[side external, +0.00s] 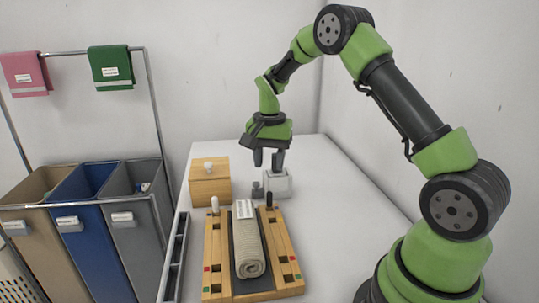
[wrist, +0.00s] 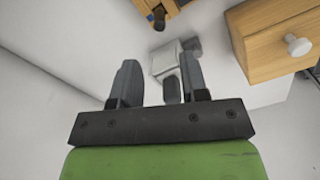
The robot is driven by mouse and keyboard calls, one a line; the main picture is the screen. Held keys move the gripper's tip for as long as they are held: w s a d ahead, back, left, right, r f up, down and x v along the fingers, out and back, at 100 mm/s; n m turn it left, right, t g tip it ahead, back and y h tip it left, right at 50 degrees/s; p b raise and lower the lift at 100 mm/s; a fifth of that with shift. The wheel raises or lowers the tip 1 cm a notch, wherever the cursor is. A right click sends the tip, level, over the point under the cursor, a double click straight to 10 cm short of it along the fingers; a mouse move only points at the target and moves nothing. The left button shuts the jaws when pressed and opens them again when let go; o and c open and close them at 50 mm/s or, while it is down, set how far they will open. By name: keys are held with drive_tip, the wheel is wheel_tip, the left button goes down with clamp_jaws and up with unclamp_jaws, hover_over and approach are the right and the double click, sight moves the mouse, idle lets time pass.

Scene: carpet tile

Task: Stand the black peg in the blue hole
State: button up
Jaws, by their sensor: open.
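The black peg (side external: 269,200) stands upright at the far end of the right wooden strip of the board (side external: 281,238). In the wrist view the black peg (wrist: 158,17) shows at the top edge, on a corner of the board. Several dark square holes (side external: 284,261) lie in the strips, with small red and green marks beside some. I cannot make out a blue mark. My gripper (side external: 268,162) is open, above the white block behind the board and apart from the peg. In the wrist view my gripper's fingers (wrist: 161,88) are spread, with a dark shape between them that I cannot identify.
A rolled towel (side external: 247,240) lies between the strips. A white peg (side external: 214,205) stands on the left strip. Behind the board are a wooden box (side external: 209,185) with a knob, a white block (side external: 278,184) and a small grey object (side external: 257,190). The table's right side is clear.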

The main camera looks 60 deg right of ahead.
drive_tip(key=s+a+r+n+t, duration=0.2)
drive_tip(key=s+a+r, duration=0.2)
drive_tip(key=r, duration=0.3)
drive_tip(key=s+a+r+n+t, duration=0.2)
drive_tip(key=s+a+r, duration=0.25)
drive_tip(key=r, duration=0.35)
drive_tip(key=s+a+n+t+y, duration=0.1)
drive_tip(key=s+a+n, duration=0.1)
drive_tip(key=s, duration=0.4)
drive_tip(key=s+a+r+n+t+y, duration=0.1)
drive_tip(key=s+a+n+t, duration=0.1)
drive_tip(key=s, duration=0.4)
drive_tip(key=a+n, duration=0.1)
drive_tip(key=a, duration=0.1)
drive_tip(key=shift+s+a+r+n, duration=0.3)
